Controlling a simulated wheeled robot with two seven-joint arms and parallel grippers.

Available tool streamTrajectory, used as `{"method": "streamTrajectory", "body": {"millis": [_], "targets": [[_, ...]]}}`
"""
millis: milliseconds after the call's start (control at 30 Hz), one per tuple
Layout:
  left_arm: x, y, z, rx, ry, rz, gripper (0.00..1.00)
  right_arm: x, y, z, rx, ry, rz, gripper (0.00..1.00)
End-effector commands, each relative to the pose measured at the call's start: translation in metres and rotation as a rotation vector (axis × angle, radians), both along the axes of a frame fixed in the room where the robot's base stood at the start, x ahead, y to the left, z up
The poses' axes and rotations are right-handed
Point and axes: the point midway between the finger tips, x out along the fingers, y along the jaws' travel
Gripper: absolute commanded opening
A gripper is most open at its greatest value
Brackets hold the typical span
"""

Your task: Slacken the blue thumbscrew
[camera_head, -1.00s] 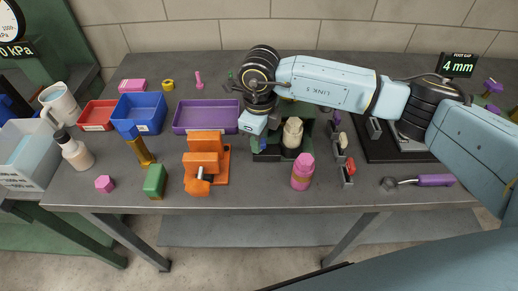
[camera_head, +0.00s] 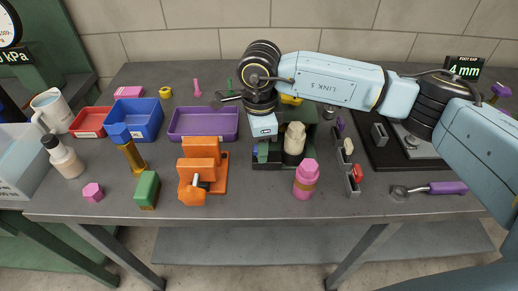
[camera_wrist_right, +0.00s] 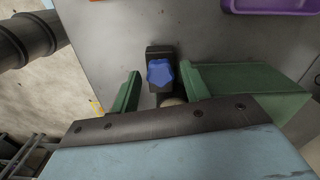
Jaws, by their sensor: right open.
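The blue thumbscrew (camera_wrist_right: 160,73) is a star-shaped knob on a dark block (camera_wrist_right: 159,52) in the right wrist view. My right gripper (camera_wrist_right: 161,76) is open, with one green finger on each side of the knob. A gap shows between the left finger and the knob; I cannot tell whether the right finger touches it. In the head view my right gripper (camera_head: 264,150) points down at the dark green fixture in the middle of the bench, and its wrist hides most of the knob there. My left gripper is not in view.
Close to the right gripper stand a cream-topped dark piece (camera_head: 294,142) and a pink bottle (camera_head: 305,180). An orange clamp-like block (camera_head: 202,172) and a purple tray (camera_head: 203,124) lie to the left. The bench front between the green block (camera_head: 147,189) and orange block is clear.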

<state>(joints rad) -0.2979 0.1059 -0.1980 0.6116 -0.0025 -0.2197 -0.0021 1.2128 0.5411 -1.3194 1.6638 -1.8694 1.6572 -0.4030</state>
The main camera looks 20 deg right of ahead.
Motion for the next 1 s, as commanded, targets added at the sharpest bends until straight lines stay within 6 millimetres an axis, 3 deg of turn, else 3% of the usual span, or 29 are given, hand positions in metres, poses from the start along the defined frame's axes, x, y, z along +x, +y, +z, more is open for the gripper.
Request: {"method": "streamTrajectory", "body": {"millis": [500,1000], "targets": [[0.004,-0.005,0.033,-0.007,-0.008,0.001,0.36,0.000,0.000,0.058,0.001,-0.002,0.000,0.46],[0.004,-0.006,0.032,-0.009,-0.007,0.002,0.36,0.000,0.000,0.058,0.000,-0.001,-0.001,0.46]]}}
